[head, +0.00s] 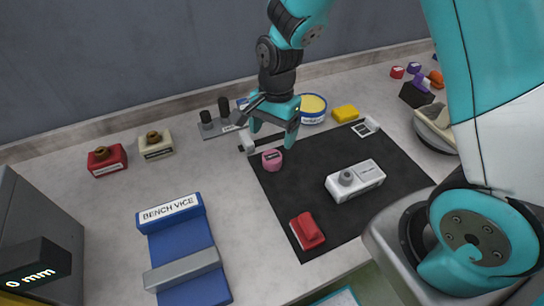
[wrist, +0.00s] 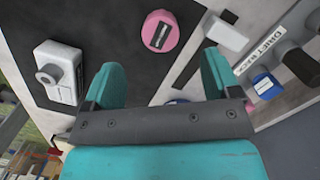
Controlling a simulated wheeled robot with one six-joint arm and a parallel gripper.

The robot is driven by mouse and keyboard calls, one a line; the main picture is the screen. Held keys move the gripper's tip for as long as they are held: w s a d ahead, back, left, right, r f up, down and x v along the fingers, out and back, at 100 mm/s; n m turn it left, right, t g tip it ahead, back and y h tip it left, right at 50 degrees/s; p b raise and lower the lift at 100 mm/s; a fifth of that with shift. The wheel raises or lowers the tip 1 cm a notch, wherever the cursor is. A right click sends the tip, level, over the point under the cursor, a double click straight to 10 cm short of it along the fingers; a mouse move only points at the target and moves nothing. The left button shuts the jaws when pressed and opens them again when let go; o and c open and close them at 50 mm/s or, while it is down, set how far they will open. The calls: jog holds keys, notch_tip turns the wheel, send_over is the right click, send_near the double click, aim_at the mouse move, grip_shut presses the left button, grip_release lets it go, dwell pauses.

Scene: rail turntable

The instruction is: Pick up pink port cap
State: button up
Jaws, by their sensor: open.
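The pink port cap (head: 271,160) is a small pink cylinder with a dark label, near the far left corner of the black mat (head: 285,195). In the wrist view the pink port cap (wrist: 160,32) lies beyond the fingertips, between them and a little above the middle. My gripper (head: 273,130) is open and empty, above and just behind the cap in the head view. In the wrist view my gripper (wrist: 160,80) shows its two teal fingers spread apart, not touching the cap.
A white device with a grey knob (head: 355,181) and a red block (head: 307,231) sit on the mat. A white block (head: 247,143) stands close to the cap. A yellow-topped tin (head: 313,108) and a yellow block (head: 345,113) stand behind. A blue bench vice (head: 180,250) is at left.

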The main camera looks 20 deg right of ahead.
aim_at(272, 156)
notch_tip(272, 156, down, 3)
jog(key=shift+s+a, duration=0.15)
jog(key=shift+f+p, duration=0.95)
jog(key=shift+f, duration=1.75)
jog(key=shift+c, duration=0.4)
jog(key=c, duration=0.9)
